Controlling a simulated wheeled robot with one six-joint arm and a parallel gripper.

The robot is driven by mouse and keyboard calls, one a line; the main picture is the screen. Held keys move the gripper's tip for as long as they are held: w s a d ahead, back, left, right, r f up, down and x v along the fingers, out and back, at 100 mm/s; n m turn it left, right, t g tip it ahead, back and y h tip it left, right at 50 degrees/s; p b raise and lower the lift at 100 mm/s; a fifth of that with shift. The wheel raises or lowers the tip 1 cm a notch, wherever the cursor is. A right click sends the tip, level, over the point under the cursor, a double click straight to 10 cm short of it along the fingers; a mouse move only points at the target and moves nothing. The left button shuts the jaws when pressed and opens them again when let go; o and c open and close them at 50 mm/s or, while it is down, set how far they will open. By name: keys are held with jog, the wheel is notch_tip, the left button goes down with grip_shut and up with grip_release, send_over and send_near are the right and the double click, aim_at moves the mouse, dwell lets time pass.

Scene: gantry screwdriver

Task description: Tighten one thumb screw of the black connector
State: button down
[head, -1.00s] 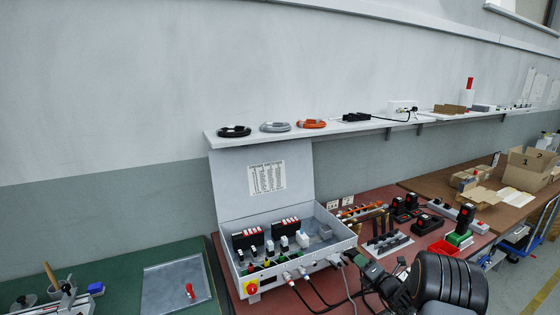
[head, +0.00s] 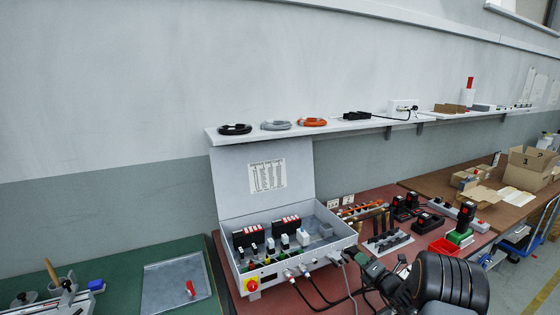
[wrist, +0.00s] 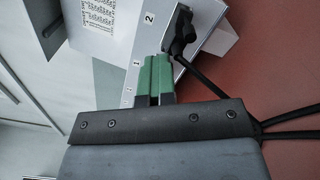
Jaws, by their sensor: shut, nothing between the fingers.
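The black connector (wrist: 181,32) is plugged into the front side of the grey box (head: 262,278), near the label "2" in the wrist view, with a black cable running from it. My gripper (wrist: 154,60) has green fingers, shut and empty. In the wrist view the fingertips lie just below and left of the connector, near the label "1", and seem apart from it. The thumb screws are too dark and small to make out. In the head view my gripper (head: 371,267) is just right of the box's front right corner; I cannot single out the black connector there.
Cables hang from the box front, and black cables (wrist: 285,128) cross the right of the wrist view. A shelf (head: 360,126) runs above.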

jog(key=shift+w+a+f+b, duration=0.1)
jog(key=shift+f+b, duration=0.2)
jog(key=shift+f, duration=0.1)
jog(key=shift+r, duration=0.15)
dwell(0.4)
jog(key=shift+s+d+f+p, duration=0.1)
jog(key=shift+s+d+p, duration=0.1)
jog(key=shift+d, duration=0.15)
jog(key=shift+s+d+f+p, duration=0.1)
jog(key=shift+d+p, duration=0.05)
jog(key=shift+d, duration=0.15)
jog(key=shift+w+d+f, duration=0.3)
jog(key=shift+d+f, duration=0.1)
jog(key=shift+f, duration=0.25)
jog(key=s, duration=0.1)
jog(key=s+r, duration=0.1)
jog(key=s, duration=0.1)
jog(key=s+d, duration=0.1)
jog(key=shift+s+d+r+p, duration=0.1)
jog(key=shift+s+r+p, duration=0.1)
jog(key=shift+p, duration=0.15)
jog(key=shift+f, duration=0.1)
